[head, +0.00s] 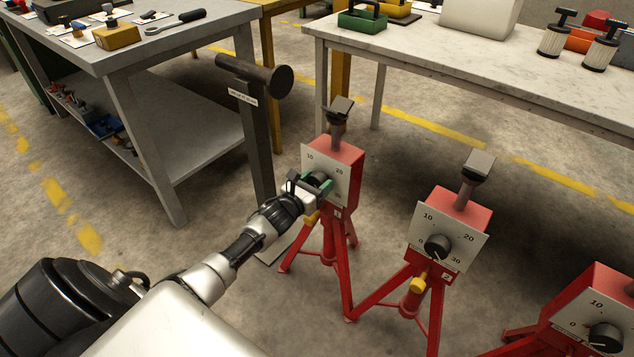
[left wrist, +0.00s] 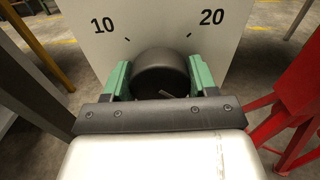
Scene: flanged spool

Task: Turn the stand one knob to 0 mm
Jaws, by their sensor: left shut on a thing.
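Stand one (head: 336,160) is a red tripod stand with a white dial plate marked 10 and 20 and a small "1" label. My left gripper (head: 318,183) is at this plate, its green fingers closed around the black knob. In the left wrist view the stand one knob (left wrist: 161,73) sits between the two green fingers of my left gripper (left wrist: 161,84). The dial plate (left wrist: 160,25) shows 10 at the left and 20 at the right. The 0 mark and the knob's pointer reading are hidden by the gripper. My right gripper is not in view.
Stand two (head: 447,235) stands to the right, with a third red stand (head: 590,315) at the lower right. A dark post with a cylinder on top (head: 255,85) stands just behind left of stand one. Workbenches (head: 150,40) (head: 450,70) are behind.

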